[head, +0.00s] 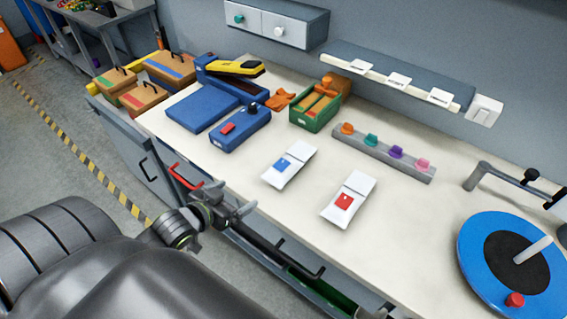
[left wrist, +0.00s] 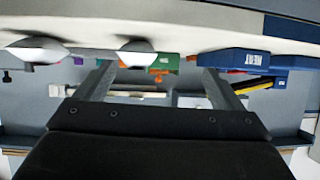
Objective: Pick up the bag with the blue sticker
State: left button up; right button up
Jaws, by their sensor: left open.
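The white bag with the blue sticker (head: 297,156) lies flat on the pale worktop, left of a white bag with a red sticker (head: 354,186). My left gripper (head: 236,212) is open and empty at the worktop's front edge, below and left of the blue-sticker bag and apart from it. In the left wrist view the open fingers (left wrist: 160,88) point across the worktop, which appears upside down. Two white bags show there, the one nearer the blue box (left wrist: 135,47) and another (left wrist: 38,51); their stickers are hidden. My right gripper is out of view.
A blue box with a red patch (head: 240,128), a green crate (head: 316,108) and a grey rail with several coloured knobs (head: 382,151) stand behind the bags. A blue disc (head: 494,280) is at the right. The worktop around the bags is clear.

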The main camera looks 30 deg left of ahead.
pick_arm(q)
notch_tip(320, 180, up, 5)
jog(key=d+h, duration=0.1)
jog(key=d, duration=0.1)
send_near(278, 169)
jog(key=shift+t, duration=0.3)
jog(key=p+x, duration=0.1)
jog(key=x, duration=0.4)
jog(key=shift+w+a+f, duration=0.15)
jog(key=shift+w+f, duration=0.1)
jog(key=shift+w, duration=0.1)
jog(key=shift+f+p+x, duration=0.1)
jog(key=shift+p+x, duration=0.15)
jog(key=shift+x, duration=1.25)
jog(key=shift+f+p+x, duration=0.15)
jog(key=shift+p+x, duration=0.1)
jog(key=shift+x, duration=1.25)
jog(key=shift+s, duration=0.1)
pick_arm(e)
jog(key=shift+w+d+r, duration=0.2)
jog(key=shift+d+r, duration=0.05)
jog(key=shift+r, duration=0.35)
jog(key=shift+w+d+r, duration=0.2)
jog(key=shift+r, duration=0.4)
pick_arm(q)
jog(key=shift+c, duration=0.4)
jog(key=shift+r, duration=0.1)
jog(key=c, duration=1.1)
